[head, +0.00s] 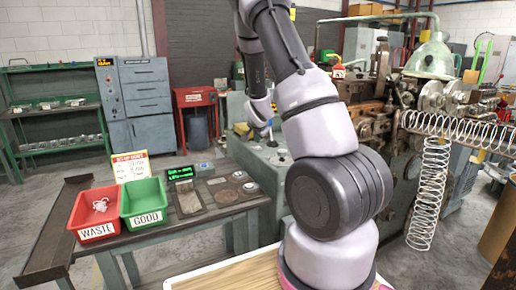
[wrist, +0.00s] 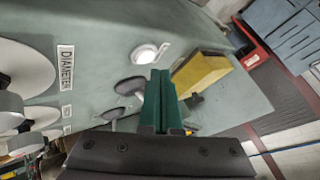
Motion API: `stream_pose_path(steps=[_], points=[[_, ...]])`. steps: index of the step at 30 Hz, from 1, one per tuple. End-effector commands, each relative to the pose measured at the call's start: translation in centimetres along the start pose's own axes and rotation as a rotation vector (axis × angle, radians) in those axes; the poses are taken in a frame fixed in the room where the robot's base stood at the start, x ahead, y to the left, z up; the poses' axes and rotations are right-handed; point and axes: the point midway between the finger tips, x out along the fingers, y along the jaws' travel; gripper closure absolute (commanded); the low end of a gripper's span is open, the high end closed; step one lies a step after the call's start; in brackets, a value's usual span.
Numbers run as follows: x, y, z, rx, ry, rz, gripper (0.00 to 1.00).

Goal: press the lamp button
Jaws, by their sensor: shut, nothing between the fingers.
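In the wrist view a round, pale, bright button (wrist: 145,53) with a small label plate beside it sits on the green machine panel (wrist: 105,40). I cannot read that label, so I cannot tell if it is the lamp button. My gripper (wrist: 160,74) is shut and empty; its green fingertips appear just below the button in the picture, with no visible contact. In the head view a green lamp hood (head: 430,55) stands above the coiling machine (head: 385,125). My arm reaches toward the green console (head: 245,155), and the fingertips are hard to make out there.
In the wrist view a yellow block (wrist: 200,74) lies right of my fingers, dark knobs are left of them, and a DIAMETER plate (wrist: 65,67) is further left. In the head view a red WASTE bin (head: 96,228) and a green GOOD bin (head: 145,215) stand on a bench.

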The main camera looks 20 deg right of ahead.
Motion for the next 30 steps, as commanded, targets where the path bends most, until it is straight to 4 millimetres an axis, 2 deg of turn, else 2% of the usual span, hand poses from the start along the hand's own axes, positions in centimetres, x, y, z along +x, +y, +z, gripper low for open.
stream_pose_path(steps=[15,30], points=[[-3.4,-2.5,-2.4,-0.001,0.0,-0.001,1.0],[-3.5,-2.5,-2.5,0.0,-0.001,0.0,1.0]])
